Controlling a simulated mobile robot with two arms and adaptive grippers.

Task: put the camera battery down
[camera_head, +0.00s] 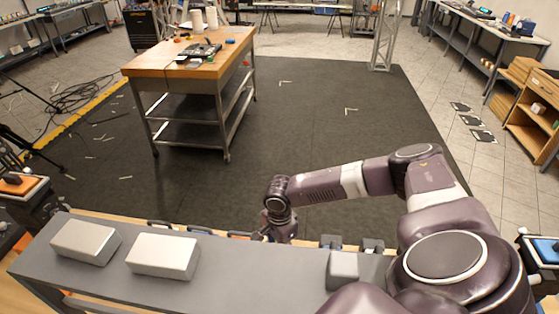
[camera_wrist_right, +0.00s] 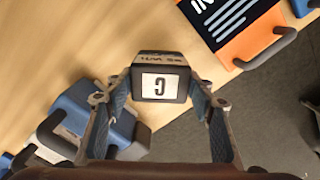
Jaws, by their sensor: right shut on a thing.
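The camera battery (camera_wrist_right: 160,84) is a small dark block with a white label bearing a dark letter. In the right wrist view it sits between the two fingers of my right gripper (camera_wrist_right: 160,104), which is shut on it. Light wood lies behind and below it; I cannot tell whether it touches the wood. In the head view my right gripper (camera_head: 279,234) is low at the far edge of the grey bench, and the battery cannot be made out there. My left gripper is not in view.
In the wrist view, an orange and black printed case (camera_wrist_right: 240,30) with a handle is at upper right, and blue-grey blocks (camera_wrist_right: 75,108) are at left. In the head view, two pale boxes (camera_head: 163,256) and a grey block (camera_head: 342,268) stand on the grey bench top (camera_head: 250,280).

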